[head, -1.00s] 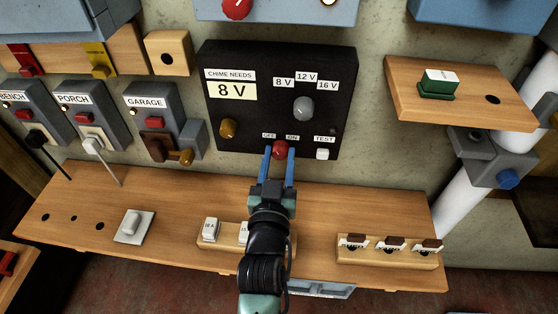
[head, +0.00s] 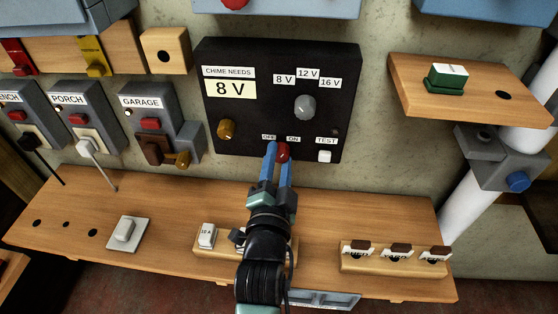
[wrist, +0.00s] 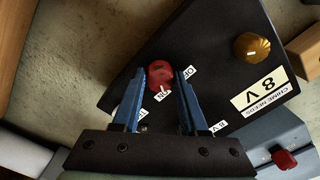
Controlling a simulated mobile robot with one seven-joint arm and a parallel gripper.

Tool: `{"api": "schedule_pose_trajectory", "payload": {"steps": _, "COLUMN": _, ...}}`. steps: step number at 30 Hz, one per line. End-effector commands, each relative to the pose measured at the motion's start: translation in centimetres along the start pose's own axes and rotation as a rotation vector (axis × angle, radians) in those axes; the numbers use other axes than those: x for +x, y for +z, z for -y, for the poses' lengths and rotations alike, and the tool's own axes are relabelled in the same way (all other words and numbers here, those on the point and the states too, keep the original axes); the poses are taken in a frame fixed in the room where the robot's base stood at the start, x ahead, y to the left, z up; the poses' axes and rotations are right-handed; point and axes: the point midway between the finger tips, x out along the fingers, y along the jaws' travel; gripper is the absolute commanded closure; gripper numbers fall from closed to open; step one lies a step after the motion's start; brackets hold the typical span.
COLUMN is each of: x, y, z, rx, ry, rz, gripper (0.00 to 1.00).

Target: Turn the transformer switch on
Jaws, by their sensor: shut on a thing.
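The transformer is a black panel (head: 240,125) on the wall with a red switch knob (head: 283,152) at its lower edge, below the OFF and ON labels. My gripper (head: 278,148) is shut on the red knob, with one blue finger on each side of it. The wrist view shows the knob (wrist: 160,73) between the fingertips. Its white mark lies on the side near the ON label (wrist: 163,96). The left finger partly hides the knob in the head view.
The panel also has a grey knob (head: 305,107), a brass knob (head: 227,129) and a white TEST button (head: 324,156). GARAGE (head: 152,123) and PORCH boxes stand to the left. A wooden shelf (head: 180,220) with small switches lies below.

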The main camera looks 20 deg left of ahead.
Motion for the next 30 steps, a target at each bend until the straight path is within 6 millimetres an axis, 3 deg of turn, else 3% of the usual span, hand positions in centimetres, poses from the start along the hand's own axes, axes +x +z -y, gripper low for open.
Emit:
{"api": "schedule_pose_trajectory", "payload": {"steps": 12, "x": -0.01, "y": 0.04, "z": -0.02, "rx": 0.18, "ry": 0.001, "rz": 0.001, "gripper": 1.0}}
{"api": "schedule_pose_trajectory", "payload": {"steps": 28, "x": -0.01, "y": 0.04, "z": -0.03, "rx": 0.203, "ry": 0.001, "rz": 0.001, "gripper": 1.0}}
{"api": "schedule_pose_trajectory", "payload": {"steps": 29, "x": -0.01, "y": 0.04, "z": -0.03, "rx": 0.203, "ry": 0.001, "rz": 0.001, "gripper": 0.54}}
{"api": "schedule_pose_trajectory", "payload": {"steps": 30, "x": -0.01, "y": 0.04, "z": -0.03, "rx": 0.203, "ry": 0.001, "rz": 0.001, "gripper": 0.46}}
